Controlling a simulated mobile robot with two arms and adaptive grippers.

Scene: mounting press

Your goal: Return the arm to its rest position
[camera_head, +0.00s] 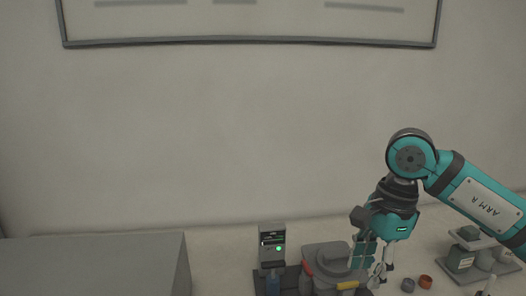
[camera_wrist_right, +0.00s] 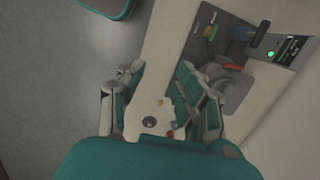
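My right arm (camera_head: 480,203), teal and dark grey with an "ARM R" label, comes in from the right and bends down at a round joint. Its gripper (camera_head: 370,270) points down over the bench, just right of the grey press and partly in front of it. In the right wrist view the two fingers of the gripper (camera_wrist_right: 160,85) stand well apart, with bare bench and a few small things seen beyond the gap. Nothing is held between them. Whether the fingers touch anything on the bench is not clear. My left arm and gripper are not in view.
The grey press (camera_head: 325,262) with red and yellow parts stands beside a control box (camera_head: 272,240) with a green light. Two small cups, grey (camera_head: 408,285) and orange-brown (camera_head: 426,281), lie right of the gripper. A tray (camera_head: 455,272) holds containers. A grey block (camera_head: 100,262) fills the left.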

